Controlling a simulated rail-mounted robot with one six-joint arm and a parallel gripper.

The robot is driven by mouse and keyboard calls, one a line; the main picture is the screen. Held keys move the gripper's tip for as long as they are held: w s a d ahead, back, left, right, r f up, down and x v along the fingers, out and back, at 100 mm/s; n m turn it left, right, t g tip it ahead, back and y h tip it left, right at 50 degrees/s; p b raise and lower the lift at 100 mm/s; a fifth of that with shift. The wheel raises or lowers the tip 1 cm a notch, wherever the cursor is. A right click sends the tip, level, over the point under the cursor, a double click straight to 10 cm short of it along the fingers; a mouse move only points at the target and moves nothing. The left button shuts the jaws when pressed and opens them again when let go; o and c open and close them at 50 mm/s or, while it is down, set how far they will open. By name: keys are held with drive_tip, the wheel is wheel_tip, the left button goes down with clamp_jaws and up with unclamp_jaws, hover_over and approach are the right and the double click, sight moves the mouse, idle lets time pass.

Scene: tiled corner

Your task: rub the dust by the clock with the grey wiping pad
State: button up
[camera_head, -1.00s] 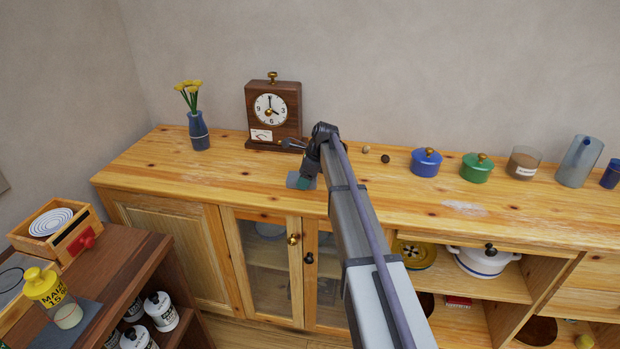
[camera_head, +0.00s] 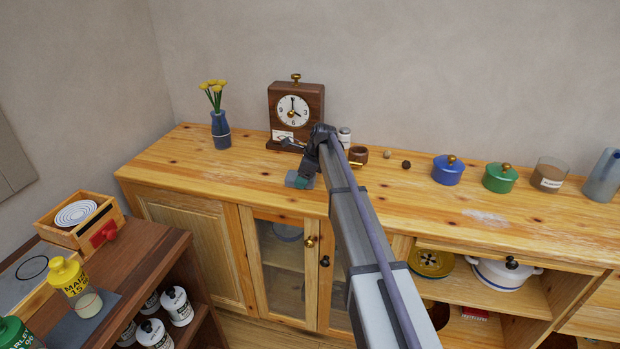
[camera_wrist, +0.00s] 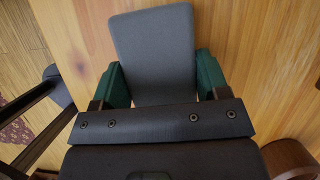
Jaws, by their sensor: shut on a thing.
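The grey wiping pad (camera_wrist: 155,45) is between the green fingers of my gripper (camera_wrist: 158,85) in the wrist view, and the gripper is shut on it. In the head view the pad (camera_head: 293,180) is at the wooden counter top, in front of the clock. I cannot tell whether it touches the wood. The brown clock (camera_head: 295,106) stands upright at the back of the counter, just behind my gripper (camera_head: 303,182). No dust shows clearly by the clock; my arm and the pad cover part of that area. A whitish dusty patch (camera_head: 486,216) lies farther right on the counter.
A blue vase (camera_head: 221,131) with yellow flowers stands left of the clock. A brown cup (camera_head: 358,154), a blue pot (camera_head: 447,171), a green pot (camera_head: 499,178) and a glass jar (camera_head: 550,173) stand to the right. The counter (camera_head: 180,160) is clear at front left.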

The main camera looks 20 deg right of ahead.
sight(279, 180)
drive_tip(key=shift+w+a, duration=0.65)
drive_tip(key=shift+a, duration=0.4)
drive_tip(key=shift+w+a, duration=0.6)
drive_tip(key=shift+a, duration=0.4)
drive_tip(key=shift+w+a, duration=0.65)
drive_tip(key=shift+a, duration=0.4)
wheel_tip(279, 180, up, 6)
drive_tip(key=p, duration=0.6)
wheel_tip(279, 180, up, 3)
drive_tip(key=p, duration=0.3)
